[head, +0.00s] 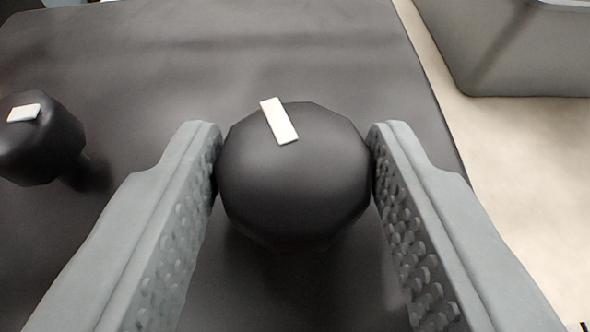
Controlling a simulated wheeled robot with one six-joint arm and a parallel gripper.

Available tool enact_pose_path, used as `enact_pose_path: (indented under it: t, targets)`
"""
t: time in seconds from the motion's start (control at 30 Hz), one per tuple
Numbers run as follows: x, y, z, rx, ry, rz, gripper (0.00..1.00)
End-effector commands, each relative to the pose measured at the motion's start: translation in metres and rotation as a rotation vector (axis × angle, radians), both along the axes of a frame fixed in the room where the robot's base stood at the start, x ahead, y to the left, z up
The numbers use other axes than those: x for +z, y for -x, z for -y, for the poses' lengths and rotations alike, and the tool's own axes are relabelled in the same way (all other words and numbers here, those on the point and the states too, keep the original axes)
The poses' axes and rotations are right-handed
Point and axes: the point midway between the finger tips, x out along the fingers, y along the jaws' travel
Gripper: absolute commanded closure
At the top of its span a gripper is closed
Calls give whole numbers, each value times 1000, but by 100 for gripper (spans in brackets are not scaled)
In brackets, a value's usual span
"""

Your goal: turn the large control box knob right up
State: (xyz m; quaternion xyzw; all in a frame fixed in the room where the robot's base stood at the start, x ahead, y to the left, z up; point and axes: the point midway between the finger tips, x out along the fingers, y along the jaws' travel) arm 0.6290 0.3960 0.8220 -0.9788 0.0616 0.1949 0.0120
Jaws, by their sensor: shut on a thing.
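The large control box knob (300,185) is black and faceted, in the middle of the head view. Its white marker strip lies near its top edge and tilts to the upper left. My gripper (294,165) is shut on the knob, with one grey, studded finger touching its left side and the other its right side. The dark control box face (225,60) lies behind and beneath the knob. The knob's underside is in shadow.
A smaller black knob (40,145) with a white marker stands at the left, apart from my left finger. A grey container (520,50) is at the upper right on a pale surface (530,165). The box's right edge runs beside my right finger.

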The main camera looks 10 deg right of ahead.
Motion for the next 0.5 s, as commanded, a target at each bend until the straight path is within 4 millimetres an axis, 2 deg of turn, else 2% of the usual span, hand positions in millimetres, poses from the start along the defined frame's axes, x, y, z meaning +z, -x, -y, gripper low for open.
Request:
enact_pose_path:
  t: [0.5]
  targets:
    - [-1, -3, -8, -431, 0, -1, 80]
